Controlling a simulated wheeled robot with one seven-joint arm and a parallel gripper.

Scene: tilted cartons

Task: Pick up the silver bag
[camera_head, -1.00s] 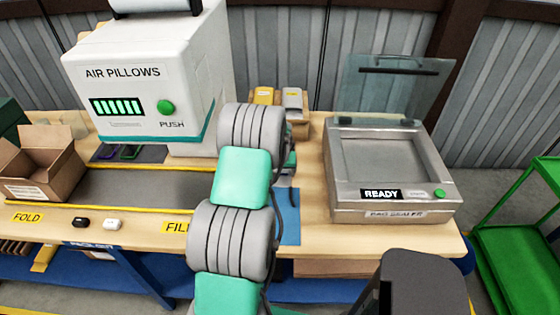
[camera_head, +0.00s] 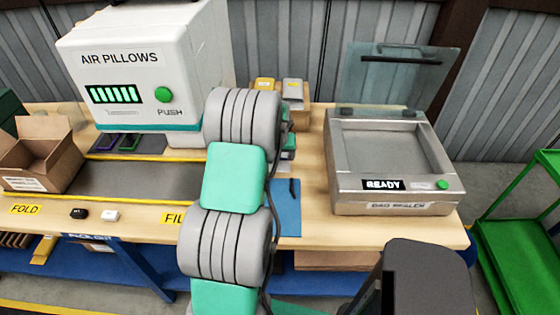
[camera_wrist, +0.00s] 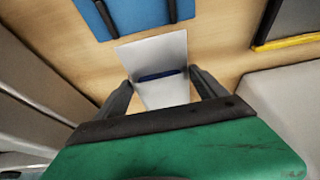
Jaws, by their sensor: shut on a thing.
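A silver bag (camera_wrist: 162,52) with a dark blue band shows in the wrist view, above or on the wooden table; I cannot tell if it touches the top. My gripper (camera_wrist: 161,80) is shut on it, with one dark finger at each side. In the head view my own arm hides most of the gripper and the held bag.
A bag sealer (camera_head: 345,190) with a raised lid stands right. A small carton (camera_head: 302,118) with yellow and grey packets stands behind. The air-pillow machine (camera_head: 140,75) and an open carton (camera_head: 40,160) stand left.

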